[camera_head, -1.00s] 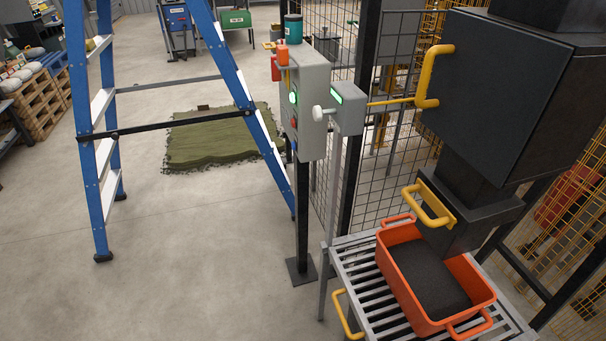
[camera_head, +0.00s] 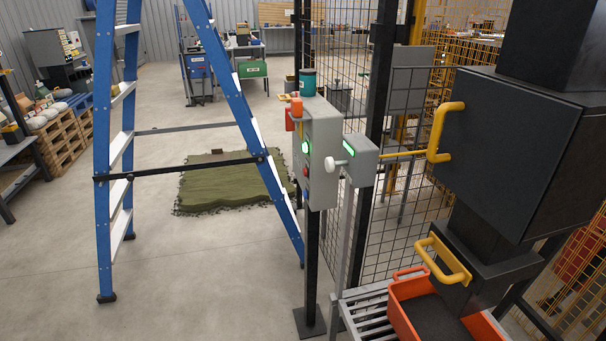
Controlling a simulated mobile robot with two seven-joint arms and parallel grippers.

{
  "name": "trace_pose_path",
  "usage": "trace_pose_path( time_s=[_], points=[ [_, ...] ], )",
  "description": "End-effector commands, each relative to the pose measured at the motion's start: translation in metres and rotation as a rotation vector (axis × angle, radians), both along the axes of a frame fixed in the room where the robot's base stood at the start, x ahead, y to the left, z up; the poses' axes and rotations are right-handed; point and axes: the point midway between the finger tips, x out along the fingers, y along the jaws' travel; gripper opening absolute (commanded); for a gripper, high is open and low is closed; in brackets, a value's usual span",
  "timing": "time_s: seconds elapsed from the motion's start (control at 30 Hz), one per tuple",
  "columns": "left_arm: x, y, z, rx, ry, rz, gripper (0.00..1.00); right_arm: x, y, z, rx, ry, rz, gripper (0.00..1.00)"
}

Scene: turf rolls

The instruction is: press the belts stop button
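A grey control box (camera_head: 322,150) stands on a black post in the middle of the view. Its left-facing side carries a lit green button (camera_head: 306,147), a red button (camera_head: 306,168) below it, and a further small control lower down that is too small to tell. An orange-red item (camera_head: 294,113) is at its upper left corner. A smaller grey box (camera_head: 360,158) beside it has a green lit strip and a white round knob (camera_head: 331,164) sticking out left. I cannot read any label. Neither of my grippers is in view.
A blue stepladder (camera_head: 107,160) stands left of the control box. An orange crate (camera_head: 405,313) with dark fill sits on a roller table (camera_head: 365,312) below a black machine (camera_head: 515,150) at right. Mesh fencing is behind. A green turf piece (camera_head: 228,184) lies on the floor; front-left floor is clear.

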Motion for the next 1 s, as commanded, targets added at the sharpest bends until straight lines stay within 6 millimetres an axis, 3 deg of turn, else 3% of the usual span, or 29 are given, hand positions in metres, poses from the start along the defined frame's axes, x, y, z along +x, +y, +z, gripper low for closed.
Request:
trace_pose_path(
  time_s=[0.13, 0.7, 1.0],
  points=[
    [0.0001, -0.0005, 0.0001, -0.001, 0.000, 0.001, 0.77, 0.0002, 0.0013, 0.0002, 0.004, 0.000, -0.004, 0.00],
    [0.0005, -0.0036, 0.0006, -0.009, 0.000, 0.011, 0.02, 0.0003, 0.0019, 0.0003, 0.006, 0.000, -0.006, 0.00],
    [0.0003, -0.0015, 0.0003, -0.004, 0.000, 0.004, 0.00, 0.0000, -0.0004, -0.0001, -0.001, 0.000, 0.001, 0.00]
  ],
)
